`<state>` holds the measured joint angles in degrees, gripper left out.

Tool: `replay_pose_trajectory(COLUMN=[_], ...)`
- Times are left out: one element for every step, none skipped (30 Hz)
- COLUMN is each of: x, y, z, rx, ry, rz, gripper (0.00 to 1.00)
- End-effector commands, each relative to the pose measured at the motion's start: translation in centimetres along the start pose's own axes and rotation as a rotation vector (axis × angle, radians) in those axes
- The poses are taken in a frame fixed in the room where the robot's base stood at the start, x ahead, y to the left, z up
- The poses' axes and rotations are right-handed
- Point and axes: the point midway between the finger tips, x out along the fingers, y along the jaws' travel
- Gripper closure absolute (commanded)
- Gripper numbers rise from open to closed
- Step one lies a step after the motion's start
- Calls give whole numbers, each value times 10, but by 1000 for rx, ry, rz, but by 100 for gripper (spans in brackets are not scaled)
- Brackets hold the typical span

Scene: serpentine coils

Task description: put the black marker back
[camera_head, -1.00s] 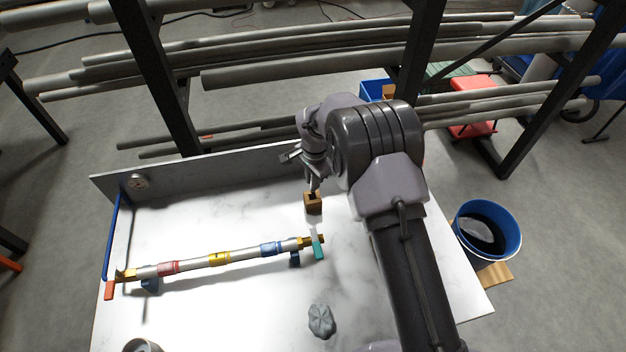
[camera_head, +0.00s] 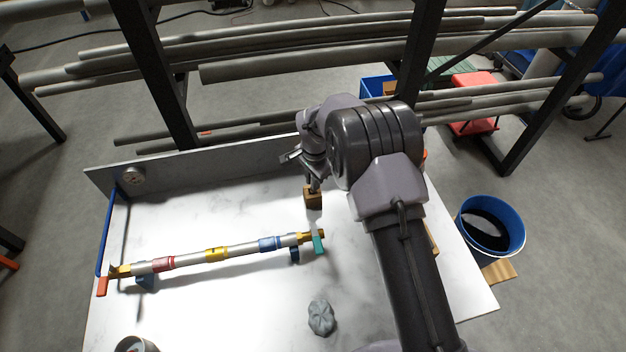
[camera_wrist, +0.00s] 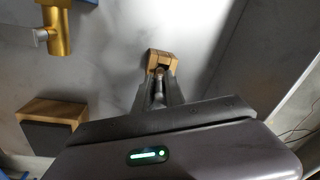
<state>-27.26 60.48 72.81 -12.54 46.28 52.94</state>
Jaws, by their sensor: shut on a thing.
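My gripper (camera_head: 313,184) is over a small wooden block (camera_head: 313,199) near the back of the white bench. In the wrist view my gripper (camera_wrist: 159,92) is shut on a thin, dark thing, taken as the black marker (camera_wrist: 159,73), of which only a small end shows between the fingertips. That end is at the opening of the wooden block (camera_wrist: 162,56). I cannot tell how deep it sits in the opening. Most of the marker is hidden by the fingers.
A pipe with red, yellow and blue bands (camera_head: 215,254) lies on supports to the left. A grey lump (camera_head: 321,318) is in front. A wooden block with a dark face (camera_wrist: 48,122) shows in the wrist view. A low back wall (camera_head: 215,168) edges the bench.

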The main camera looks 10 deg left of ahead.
Motion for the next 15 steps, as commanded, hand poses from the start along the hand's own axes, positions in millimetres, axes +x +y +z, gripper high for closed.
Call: replay_pose_trajectory(x=[4, 5, 6, 8, 9, 10, 12, 13, 15, 16, 17, 18, 18, 18, 18], y=[0, 0, 1, 1, 1, 1, 1, 1, 2, 2, 2, 2, 2, 2, 2], z=[0, 0, 0, 0, 0, 1, 1, 1, 1, 1, 1, 1, 1, 1, 1], rx=[0, 0, 0, 0, 0, 0, 0, 0, 0, 0, 0, 0, 0, 0, 0], ry=[0, 0, 0, 0, 0, 0, 0, 0, 0, 0, 0, 0, -1, -1, -1], rz=[0, 0, 0, 0, 0, 0, 0, 0, 0, 0, 1, 1, 1, 1, 1], gripper=[100, 100, 100, 100, 100, 100, 100, 100, 100, 100, 100, 100, 100, 100, 100])
